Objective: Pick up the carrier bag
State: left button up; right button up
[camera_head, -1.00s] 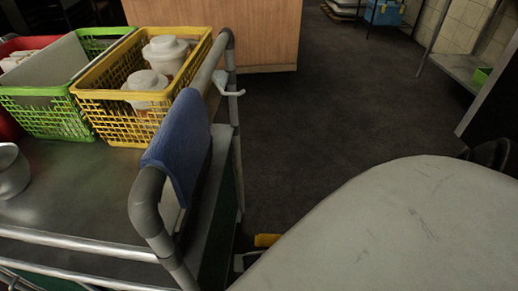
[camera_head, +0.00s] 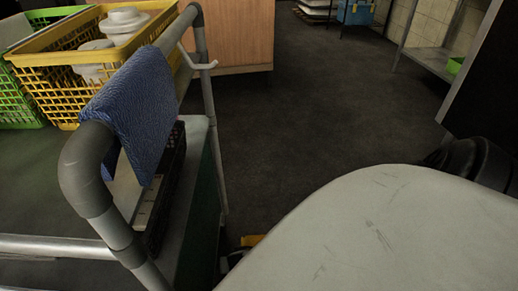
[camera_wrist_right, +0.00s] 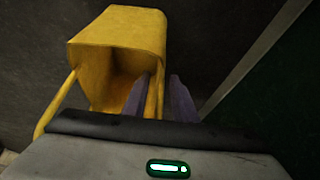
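The yellow carrier bag (camera_wrist_right: 118,35) is in the right wrist view, its open mouth toward the camera. One handle strap runs down the left, and another strap is near the fingers. In the head view only a small yellow patch (camera_head: 252,240) shows, low beside the trolley. My right gripper (camera_wrist_right: 163,85) has two purple-grey fingers at the bag, with a strap between them. The fingers stand apart, with a dark gap between the strap and the right finger. My left gripper is not in view.
A metal trolley (camera_head: 85,180) with grey rails is on the left. Dark floor is clear ahead; a shelf (camera_head: 430,60) is at right.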

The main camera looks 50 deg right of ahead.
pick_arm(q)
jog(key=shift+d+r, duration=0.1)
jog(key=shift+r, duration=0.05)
pick_arm(e)
jog(key=shift+d+f, duration=0.1)
grip_shut()
